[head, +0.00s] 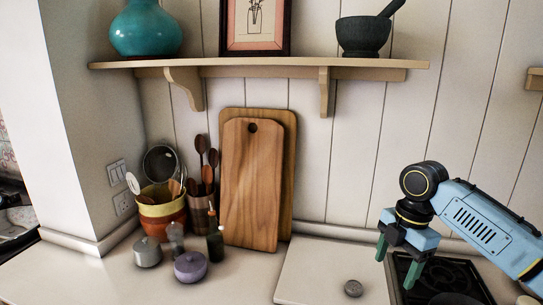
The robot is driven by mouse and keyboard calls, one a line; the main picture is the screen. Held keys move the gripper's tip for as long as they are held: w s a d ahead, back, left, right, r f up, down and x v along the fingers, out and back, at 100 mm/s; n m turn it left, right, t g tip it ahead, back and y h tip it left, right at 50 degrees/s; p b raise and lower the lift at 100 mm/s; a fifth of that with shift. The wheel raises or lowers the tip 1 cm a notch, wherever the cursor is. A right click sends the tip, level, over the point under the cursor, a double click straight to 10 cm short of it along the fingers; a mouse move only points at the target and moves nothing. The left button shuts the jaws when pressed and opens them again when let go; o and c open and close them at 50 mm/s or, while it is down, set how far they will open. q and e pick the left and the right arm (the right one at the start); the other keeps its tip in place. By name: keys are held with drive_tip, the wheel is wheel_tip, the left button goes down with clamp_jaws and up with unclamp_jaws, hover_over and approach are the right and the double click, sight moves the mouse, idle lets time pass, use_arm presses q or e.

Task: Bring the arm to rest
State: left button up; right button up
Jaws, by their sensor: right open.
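My right arm (490,225) comes in from the right, light blue with black joints. My right gripper (396,266) points down with its two green fingers apart and nothing between them. It is above the left edge of the dark stove top (440,275), and I cannot tell how high. My left gripper is not in view.
Two wooden cutting boards (254,190) lean on the wall. Left of them stand a utensil crock (162,212), bottles (214,243) and small lidded pots (190,266). A wooden shelf (260,67) hangs above.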

drive_tip(key=s+a+f+m+t+y, duration=0.1)
drive_tip(key=s+a+f+m, duration=0.3)
drive_tip(key=s+a+f, duration=0.3)
drive_tip(key=s+a+f+m+t+y, duration=0.1)
drive_tip(key=s+a+f+m, duration=0.2)
drive_tip(key=s+a+f, duration=0.5)
drive_tip(key=s+d+f+m+t+h, duration=0.2)
drive_tip(key=s+d+f+m+h, duration=0.1)
drive_tip(key=s+d+m, duration=0.95)
drive_tip(key=s+a+f+g+b, duration=0.1)
drive_tip(key=s+f+b, duration=0.15)
drive_tip(key=f, duration=1.25)
drive_tip(key=s+a+f+b, duration=0.1)
drive_tip(key=f+b, duration=0.2)
drive_tip(key=f, duration=1.2)
use_arm(q)
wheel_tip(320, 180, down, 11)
drive_tip(key=b, duration=0.5)
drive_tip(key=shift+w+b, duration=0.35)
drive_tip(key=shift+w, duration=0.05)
use_arm(e)
drive_tip(key=s+d+f, duration=0.1)
drive_tip(key=s+f, duration=0.7)
drive_tip(key=f, duration=0.2)
drive_tip(key=s+d+f+g, duration=0.1)
drive_tip(key=s+d+f, duration=0.1)
drive_tip(key=s+f, duration=0.6)
wheel_tip(320, 180, down, 3)
drive_tip(key=shift+g, duration=0.3)
